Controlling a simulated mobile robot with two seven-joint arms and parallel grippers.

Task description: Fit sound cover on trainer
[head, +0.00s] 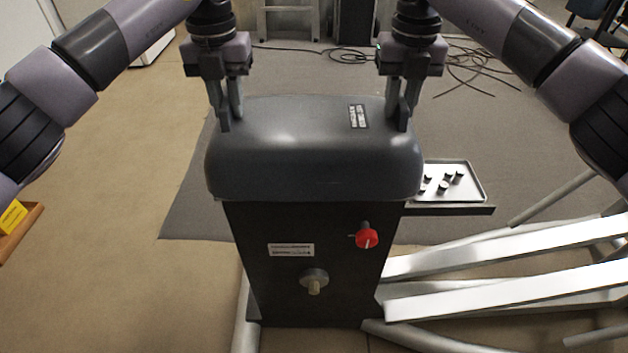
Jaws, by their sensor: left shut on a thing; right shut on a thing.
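The dark grey cover (290,150) with rounded edges sits at the top of the black trainer housing (330,225). I cannot tell whether it is fully seated or slightly above it. A small label shows on the cover's top right. The housing carries a red knob (366,238), a pale label and a brass-coloured stub (314,284). My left gripper (230,112) is shut on the cover's left end. My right gripper (398,112) is shut on its right end. The inside of the housing is hidden by the cover.
A tray (480,190) with several small dark parts stands to the right of the housing. Silver frame rails (510,246) extend right. Black cables (470,70) lie on the floor behind. A wooden box (18,232) with a yellow item is at far left.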

